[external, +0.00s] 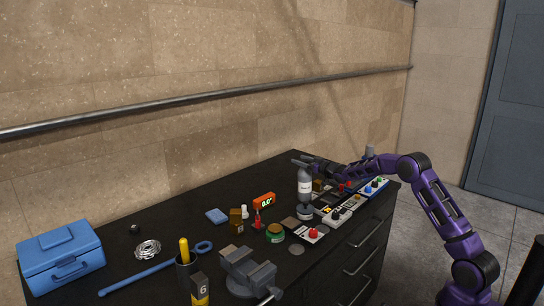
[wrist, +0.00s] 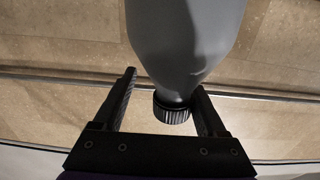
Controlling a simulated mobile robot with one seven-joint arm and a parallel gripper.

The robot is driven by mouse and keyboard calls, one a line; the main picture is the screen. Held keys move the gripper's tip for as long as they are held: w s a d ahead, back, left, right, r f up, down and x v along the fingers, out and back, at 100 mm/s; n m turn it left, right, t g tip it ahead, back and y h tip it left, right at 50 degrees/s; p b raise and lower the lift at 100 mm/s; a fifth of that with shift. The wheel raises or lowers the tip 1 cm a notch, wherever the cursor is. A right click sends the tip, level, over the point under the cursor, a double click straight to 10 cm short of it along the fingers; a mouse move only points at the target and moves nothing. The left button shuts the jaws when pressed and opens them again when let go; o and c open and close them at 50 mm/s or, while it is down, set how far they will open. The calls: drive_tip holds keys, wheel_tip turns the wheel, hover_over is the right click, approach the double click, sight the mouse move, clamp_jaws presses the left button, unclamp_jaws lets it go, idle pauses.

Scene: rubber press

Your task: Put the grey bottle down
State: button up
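The grey bottle (external: 305,186) with a pale label stands about upright over the dark worktop, beside the row of control boxes. Whether its base touches the worktop is unclear in the external view. My gripper (external: 304,162) is at the bottle's upper end. In the wrist view the bottle (wrist: 186,42) fills the top middle, and its dark ribbed cap (wrist: 172,114) lies between my two fingers (wrist: 165,80). The fingers are spread. A clear gap shows on the left of the cap, and the right finger is close to it; contact cannot be told.
Control boxes (external: 334,219) stand close to the right of the bottle. A blue toolbox (external: 61,262) is at far left. Bare worktop (external: 180,232) shows at the back left.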

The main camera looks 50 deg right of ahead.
drive_tip(key=shift+r+p, duration=0.5)
drive_tip(key=shift+s+f, duration=0.1)
drive_tip(key=shift+s, duration=0.2)
drive_tip(key=s+b, duration=0.1)
drive_tip(key=s, duration=1)
drive_tip(key=shift+s, duration=0.2)
